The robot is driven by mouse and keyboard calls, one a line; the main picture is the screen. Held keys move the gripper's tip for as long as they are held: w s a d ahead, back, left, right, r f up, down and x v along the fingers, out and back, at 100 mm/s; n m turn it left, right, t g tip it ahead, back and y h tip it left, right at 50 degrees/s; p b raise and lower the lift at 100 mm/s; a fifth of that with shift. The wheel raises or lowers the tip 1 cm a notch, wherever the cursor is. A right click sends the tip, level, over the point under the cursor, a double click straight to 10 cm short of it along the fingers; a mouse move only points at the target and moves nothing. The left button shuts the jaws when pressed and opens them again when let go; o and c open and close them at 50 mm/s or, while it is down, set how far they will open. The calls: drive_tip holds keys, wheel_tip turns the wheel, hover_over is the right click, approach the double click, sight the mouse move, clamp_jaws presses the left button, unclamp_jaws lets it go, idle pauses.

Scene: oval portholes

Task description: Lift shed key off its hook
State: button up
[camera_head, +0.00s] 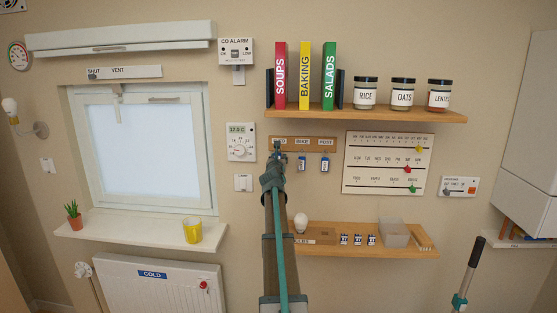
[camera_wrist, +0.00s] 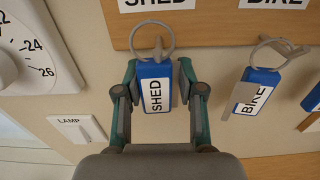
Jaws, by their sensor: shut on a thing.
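The shed key has a blue tag (camera_wrist: 153,71) with a white SHED label and a metal ring. In the wrist view the ring (camera_wrist: 152,38) is around the hook peg on the wooden key rack (camera_wrist: 213,28). My gripper (camera_wrist: 158,95) is shut on the tag, with one finger at each side. In the head view my arm covers most of the shed key and my gripper (camera_head: 278,154) is at the left end of the rack (camera_head: 320,144).
The bike key (camera_wrist: 255,90) hangs just right of my gripper, and the post key (camera_head: 324,163) farther right. A thermostat dial (camera_head: 241,142) and a lamp switch (camera_wrist: 77,129) are on the left. A shelf (camera_head: 365,115) with books and jars is above; another (camera_head: 400,249) is below.

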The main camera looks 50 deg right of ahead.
drive_tip(key=shift+s+a, duration=0.1)
drive_tip(key=shift+a, duration=0.05)
drive_tip(key=p+v, duration=0.1)
drive_tip(key=v, duration=0.5)
drive_tip(key=shift+a, duration=0.25)
idle(1.0)
idle(0.4)
